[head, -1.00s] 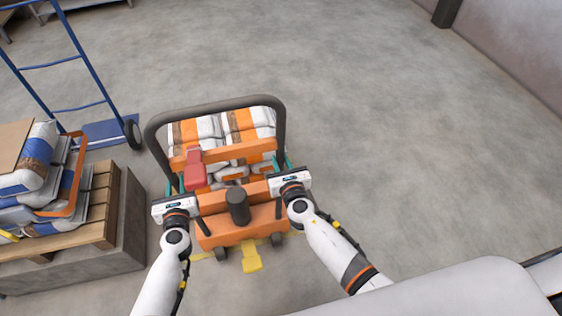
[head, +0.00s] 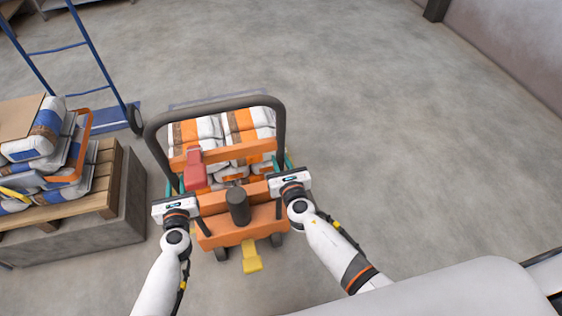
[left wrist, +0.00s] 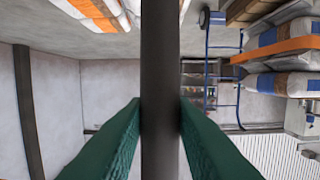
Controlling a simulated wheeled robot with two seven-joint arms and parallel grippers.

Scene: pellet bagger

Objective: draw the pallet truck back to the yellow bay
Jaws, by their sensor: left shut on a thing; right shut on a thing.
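The orange pallet truck (head: 240,228) stands upright in front of me in the head view, with its dark loop handle (head: 215,106) rising above it. White and orange bags (head: 249,121) show through the handle. My left gripper (head: 173,186) is shut on the left side of the handle. The left wrist view shows the dark handle bar (left wrist: 160,70) between its green fingers (left wrist: 160,130). My right gripper (head: 285,165) is shut on the handle's right side. The truck has a red lever (head: 195,170) and a yellow pedal (head: 251,257). I cannot make out the yellow bay now.
At left, a wooden pallet (head: 108,180) with bags (head: 40,135) rests on a grey block (head: 95,235), close to the truck's left. A blue hand truck (head: 75,60) stands behind it. Open floor (head: 400,130) lies to the right, up to a wall (head: 510,45).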

